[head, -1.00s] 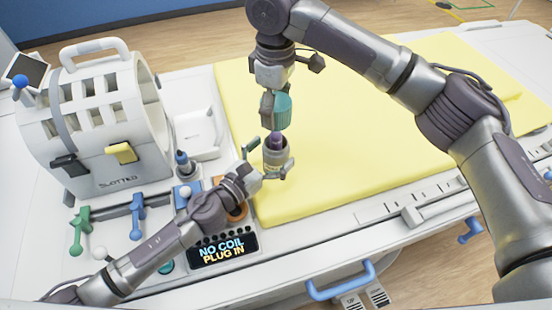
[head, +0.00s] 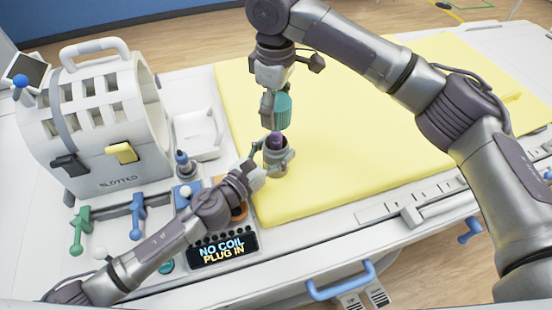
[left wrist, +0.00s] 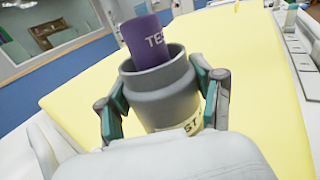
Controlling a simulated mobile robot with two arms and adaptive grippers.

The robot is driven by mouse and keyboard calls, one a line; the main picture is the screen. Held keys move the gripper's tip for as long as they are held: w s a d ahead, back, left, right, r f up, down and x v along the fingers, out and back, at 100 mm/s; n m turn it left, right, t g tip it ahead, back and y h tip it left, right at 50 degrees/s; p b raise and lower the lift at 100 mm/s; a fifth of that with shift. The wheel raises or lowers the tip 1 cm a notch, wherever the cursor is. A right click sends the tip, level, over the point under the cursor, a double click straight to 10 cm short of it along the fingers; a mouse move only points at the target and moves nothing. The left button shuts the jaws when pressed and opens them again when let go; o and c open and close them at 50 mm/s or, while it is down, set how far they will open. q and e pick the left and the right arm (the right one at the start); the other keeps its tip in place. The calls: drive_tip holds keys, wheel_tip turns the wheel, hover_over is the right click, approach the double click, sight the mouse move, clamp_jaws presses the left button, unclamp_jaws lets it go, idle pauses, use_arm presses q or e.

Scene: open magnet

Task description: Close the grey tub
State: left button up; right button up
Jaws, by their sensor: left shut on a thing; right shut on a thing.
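The grey tub (head: 275,165) is held upright over the near left edge of the yellow pad. My left gripper (head: 273,158) is shut around its sides; the tub also shows in the left wrist view (left wrist: 165,92). A purple cylinder (left wrist: 147,40) with lettering stands in the tub's open mouth and sticks out above the rim, leaning slightly. The lid does not show in the left wrist view.
The yellow pad (head: 350,130) covers the bed to the right and is clear. At left stand a white slotted housing (head: 95,120), a white tray (head: 198,133), coloured levers and a display (head: 222,250) reading "NO COIL PLUG IN". A blue handle (head: 340,285) is at the front edge.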

sight(276, 133)
drive_tip(key=shift+f, duration=2.5)
drive_tip(key=shift+f, duration=0.1)
drive_tip(key=shift+f, duration=0.8)
drive_tip(key=shift+f, duration=0.6)
